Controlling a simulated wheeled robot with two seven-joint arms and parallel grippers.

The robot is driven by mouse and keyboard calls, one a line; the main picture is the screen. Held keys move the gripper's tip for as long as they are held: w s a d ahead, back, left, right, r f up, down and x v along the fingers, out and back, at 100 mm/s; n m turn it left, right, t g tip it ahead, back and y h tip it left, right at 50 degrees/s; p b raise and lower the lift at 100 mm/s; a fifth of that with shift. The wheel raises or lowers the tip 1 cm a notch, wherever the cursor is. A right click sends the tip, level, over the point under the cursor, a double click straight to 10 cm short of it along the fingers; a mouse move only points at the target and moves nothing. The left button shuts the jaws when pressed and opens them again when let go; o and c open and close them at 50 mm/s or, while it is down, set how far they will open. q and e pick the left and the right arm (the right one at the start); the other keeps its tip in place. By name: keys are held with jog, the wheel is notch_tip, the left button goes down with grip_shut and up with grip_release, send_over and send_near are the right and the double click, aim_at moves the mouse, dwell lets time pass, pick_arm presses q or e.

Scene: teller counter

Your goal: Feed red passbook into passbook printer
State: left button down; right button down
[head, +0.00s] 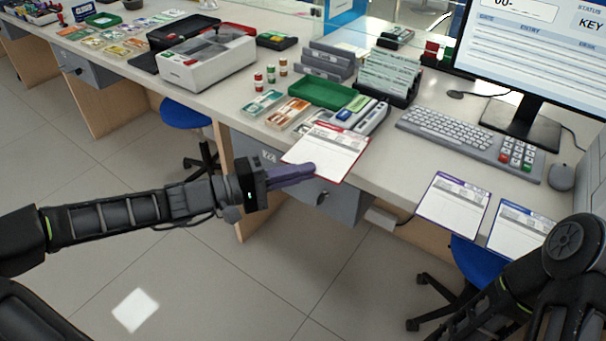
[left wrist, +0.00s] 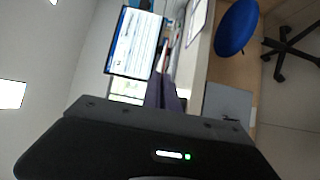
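The red passbook (head: 328,151) is a white page with a red border, at the counter's front edge, its near side sticking out past that edge. My left gripper (head: 298,173) reaches in from the left with its dark purple fingers together on the near left edge of the passbook. The fingers also show in the left wrist view (left wrist: 166,95), close together; the passbook is hard to make out there. A white and grey boxy machine (head: 190,75) on the counter to the left may be the passbook printer. My right arm is at the lower right; its gripper is out of view.
A purple-edged passbook (head: 453,206) and a blue-edged one (head: 520,231) lie at the counter edge on the right. A keyboard (head: 455,135), monitor (head: 550,45), green tray (head: 320,93) and bundles of notes (head: 262,103) crowd the counter. A blue chair (head: 185,114) stands below.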

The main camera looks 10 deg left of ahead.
aim_at(294, 157)
pick_arm(q)
jog(key=shift+w+n+t+y, duration=0.6)
jog(key=shift+w+t, duration=0.1)
jog(key=shift+w, duration=0.1)
jog(key=shift+w+a+r+n+t+y, duration=0.1)
jog(key=shift+w+a+n+t+y, duration=0.3)
jog(key=shift+a+n+t+y, duration=0.15)
jog(key=shift+w+a+n+t+y, duration=0.2)
jog(key=shift+w+n+t+y, duration=0.05)
jog(key=shift+t+y, duration=0.1)
jog(key=shift+d, duration=0.2)
jog(key=shift+w+a+n+t+y, duration=0.5)
jog(key=shift+a+n+t+y, duration=0.1)
jog(key=shift+a+y, duration=0.1)
jog(key=w+a+n+t+y, duration=0.1)
jog(key=n+y, duration=0.1)
jog(key=w+a+n+t+y, duration=0.1)
jog(key=w+a+y, duration=0.1)
jog(key=y, duration=0.1)
jog(key=shift+w+r+n+t, duration=0.1)
jog(key=shift+w+n+t, duration=0.05)
jog(key=shift+n+t, duration=0.2)
